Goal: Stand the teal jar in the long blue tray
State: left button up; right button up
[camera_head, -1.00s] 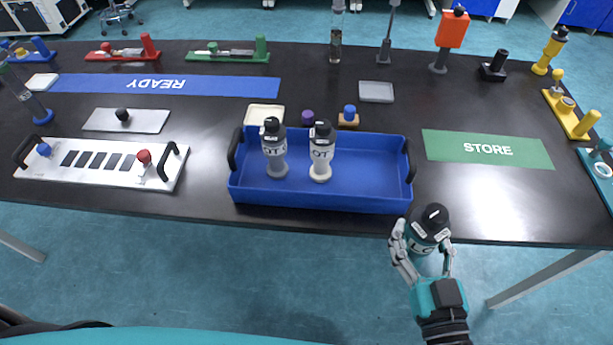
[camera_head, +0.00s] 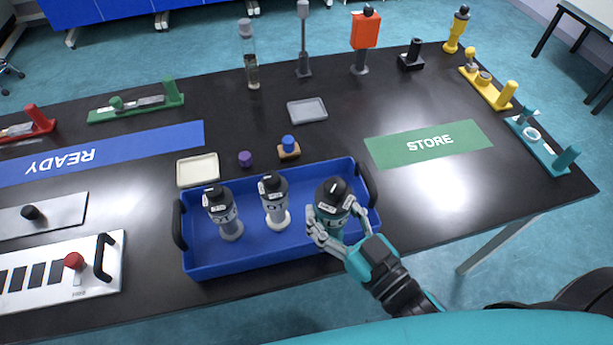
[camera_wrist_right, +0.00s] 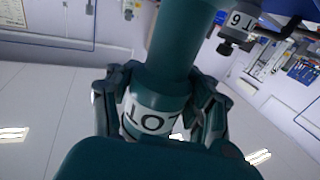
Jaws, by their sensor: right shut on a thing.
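The teal jar (camera_head: 330,203) has a black lid and a white label. My right gripper (camera_head: 338,228) is shut on it, with fingers on both sides; the jar also fills the middle of the right wrist view (camera_wrist_right: 165,95). In the head view the jar appears upright over the right end of the long blue tray (camera_head: 262,254). Its base is hidden by the gripper and tray wall, so I cannot tell whether it touches the tray floor. Two grey jars with black lids, one left (camera_head: 223,214) and one middle (camera_head: 274,202), stand in the tray. My left gripper is not in view.
The green STORE mat (camera_head: 400,152) is clear, right of the tray. A beige dish (camera_head: 197,170), a purple knob (camera_head: 245,158) and a blue-topped stopper (camera_head: 289,148) lie just behind the tray. The tray has black end handles (camera_head: 180,226). A white panel (camera_head: 50,277) lies left.

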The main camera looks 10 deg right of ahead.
pick_arm(q)
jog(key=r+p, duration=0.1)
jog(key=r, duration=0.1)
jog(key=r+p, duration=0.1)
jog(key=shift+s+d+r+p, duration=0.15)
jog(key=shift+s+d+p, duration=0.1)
jog(key=shift+p, duration=0.05)
pick_arm(e)
jog(key=w+d+f, duration=0.2)
jog(key=w+f, duration=0.2)
jog(key=w, duration=0.7)
jog(key=shift+w+d+f, duration=0.15)
jog(key=shift+d+f, duration=0.05)
jog(key=shift+d, duration=0.05)
